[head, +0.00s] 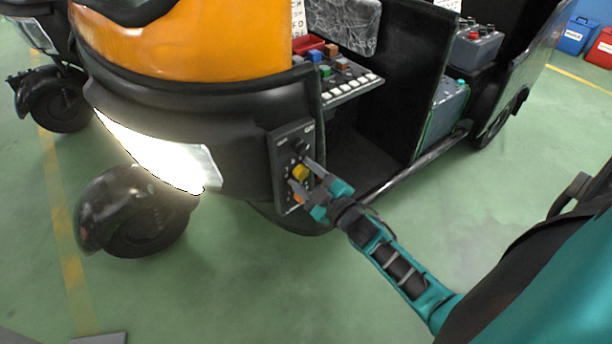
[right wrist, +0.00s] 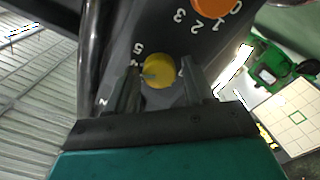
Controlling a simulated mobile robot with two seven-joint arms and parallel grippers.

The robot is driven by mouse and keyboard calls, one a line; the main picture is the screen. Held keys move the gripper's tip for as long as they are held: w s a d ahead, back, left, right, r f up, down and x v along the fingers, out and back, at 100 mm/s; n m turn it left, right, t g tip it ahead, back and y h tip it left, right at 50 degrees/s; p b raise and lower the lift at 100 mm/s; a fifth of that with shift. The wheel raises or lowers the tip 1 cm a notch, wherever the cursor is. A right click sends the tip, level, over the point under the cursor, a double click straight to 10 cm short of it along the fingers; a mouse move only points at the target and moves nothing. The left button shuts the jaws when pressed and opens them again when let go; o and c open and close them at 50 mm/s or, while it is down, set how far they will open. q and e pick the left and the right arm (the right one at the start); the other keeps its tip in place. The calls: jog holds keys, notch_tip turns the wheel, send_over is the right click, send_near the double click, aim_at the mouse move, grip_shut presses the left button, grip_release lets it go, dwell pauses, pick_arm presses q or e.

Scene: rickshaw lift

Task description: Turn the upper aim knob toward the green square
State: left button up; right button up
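A dark control panel (head: 279,165) is on the rickshaw's front side. It carries a yellow knob (head: 300,172) with an orange knob (head: 298,198) below it. My right gripper (head: 303,174) is at the yellow knob. In the right wrist view the yellow knob (right wrist: 159,70) lies between the two fingers, with narrow gaps beside it; contact is unclear. The orange knob (right wrist: 213,4) is at the top edge, with white numerals around the knobs. My left gripper is not in view.
The rickshaw's lit headlight (head: 160,155) and front wheel (head: 135,212) are left of the panel. A console with several buttons (head: 345,85) is above it. Blue (head: 574,36) and red (head: 602,47) boxes stand far right. The green floor in front is clear.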

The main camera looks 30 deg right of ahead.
jog(key=shift+o, duration=0.7)
jog(key=s+d, duration=0.1)
jog(key=s, duration=1.2)
jog(key=shift+w, duration=0.1)
jog(key=s+a+f+m+g, duration=0.2)
jog(key=a+f+m+g, duration=0.1)
jog(key=a, duration=0.3)
jog(key=s+a+f+m+g, duration=0.2)
jog(key=a+f+m+g, duration=0.1)
jog(key=a, duration=0.4)
jog(key=shift+s+a+m+g+y, duration=0.2)
jog(key=shift+s+m+g+y, duration=0.15)
jog(key=shift+g, duration=0.25)
